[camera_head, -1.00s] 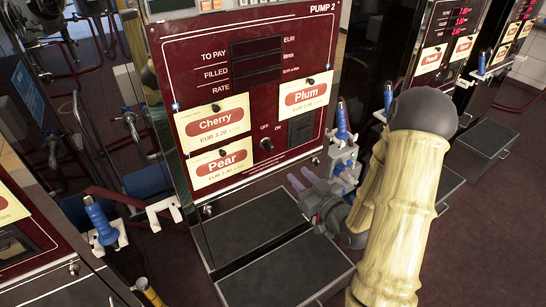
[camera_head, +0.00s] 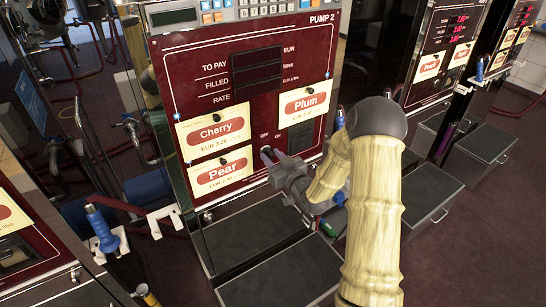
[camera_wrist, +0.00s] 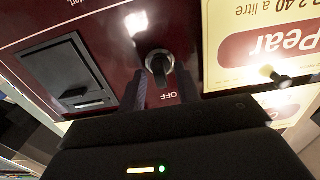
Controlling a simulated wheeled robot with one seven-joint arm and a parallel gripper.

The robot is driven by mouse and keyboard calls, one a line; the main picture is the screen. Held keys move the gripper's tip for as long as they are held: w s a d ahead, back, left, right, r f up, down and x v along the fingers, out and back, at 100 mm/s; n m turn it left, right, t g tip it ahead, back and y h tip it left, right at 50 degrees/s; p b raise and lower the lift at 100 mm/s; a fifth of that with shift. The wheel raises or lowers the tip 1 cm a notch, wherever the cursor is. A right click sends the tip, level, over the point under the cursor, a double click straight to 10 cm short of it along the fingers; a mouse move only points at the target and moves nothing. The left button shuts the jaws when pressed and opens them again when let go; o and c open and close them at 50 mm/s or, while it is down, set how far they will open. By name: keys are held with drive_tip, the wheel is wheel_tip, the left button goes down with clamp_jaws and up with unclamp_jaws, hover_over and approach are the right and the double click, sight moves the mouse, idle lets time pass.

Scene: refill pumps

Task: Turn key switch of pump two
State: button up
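Pump 2 (camera_head: 262,110) is the dark red panel in the middle of the head view, with its displays dark. Its key switch sits between the OFF and ON marks low on the panel; in the head view my gripper hides most of it. In the wrist view the key switch (camera_wrist: 159,65) is a round metal switch with a dark key part, near the OFF label. My gripper (camera_head: 268,157) is at the panel in front of the switch. In the wrist view its two fingers (camera_wrist: 160,84) are apart, one on each side of the switch; I cannot tell whether they touch it.
Cherry (camera_head: 213,133), Pear (camera_head: 220,172) and Plum (camera_head: 305,103) cards hang around the switch. A card slot (camera_wrist: 70,80) is beside it. A blue nozzle (camera_head: 102,228) stands at left. Dark trays (camera_head: 250,232) lie below the panel. Another lit pump (camera_head: 452,50) stands at right.

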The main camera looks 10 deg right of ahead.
drive_tip(key=shift+s, duration=0.1)
clamp_jaws()
drive_tip(key=shift+m, duration=0.4)
drive_tip(key=shift+d+f+m+p, duration=0.1)
drive_tip(key=shift+m+p, duration=0.35)
drive_tip(key=shift+m, duration=2.35)
drive_tip(key=shift+d+m+p, duration=0.1)
drive_tip(key=shift+m+p, duration=0.3)
drive_tip(key=shift+m, duration=2.4)
